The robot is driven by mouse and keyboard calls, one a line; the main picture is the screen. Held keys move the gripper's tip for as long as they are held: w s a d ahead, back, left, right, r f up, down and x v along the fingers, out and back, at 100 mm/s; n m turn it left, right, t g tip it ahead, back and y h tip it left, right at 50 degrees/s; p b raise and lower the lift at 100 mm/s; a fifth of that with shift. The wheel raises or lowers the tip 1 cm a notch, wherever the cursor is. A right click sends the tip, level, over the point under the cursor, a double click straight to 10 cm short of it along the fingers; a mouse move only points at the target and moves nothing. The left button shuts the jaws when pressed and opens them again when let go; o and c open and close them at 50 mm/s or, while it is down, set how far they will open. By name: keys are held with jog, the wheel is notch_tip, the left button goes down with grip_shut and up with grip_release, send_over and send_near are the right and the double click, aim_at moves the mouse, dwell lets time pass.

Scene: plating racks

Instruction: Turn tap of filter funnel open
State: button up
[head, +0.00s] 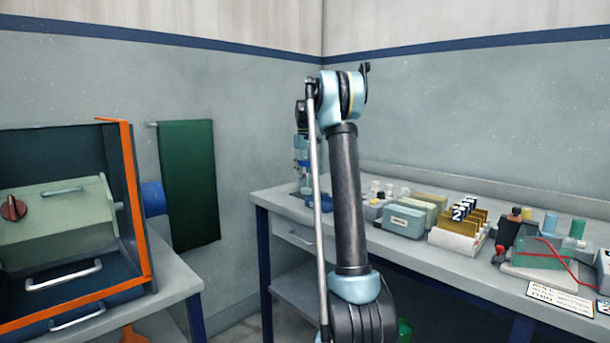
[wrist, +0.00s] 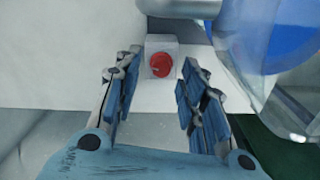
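A red round knob (wrist: 161,64) sits on a small pale block (wrist: 160,45) in the wrist view; I take it to be the tap. My gripper (wrist: 157,76) is open, with one blue finger on each side of the knob's line and nothing held. I cannot tell whether a finger touches the knob. A clear vessel with blue in it (wrist: 265,35) is close by on the right, probably part of the filter funnel. In the head view the funnel apparatus (head: 301,150) stands in the corner, partly hidden by my arm, which also hides my gripper.
The bench (head: 430,250) along the right wall carries a grey-green box (head: 404,222), a numbered rack (head: 460,222) and an apparatus with a red cable (head: 545,255). An orange-edged cabinet (head: 130,190) stands at left. A green cloth (head: 188,185) hangs on the wall.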

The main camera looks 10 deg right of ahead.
jog(key=shift+f, duration=0.6)
grip_shut()
jog(key=shift+m, duration=0.3)
jog(key=m, duration=0.2)
jog(key=shift+d+m, duration=0.1)
jog(key=shift+m, duration=1.8)
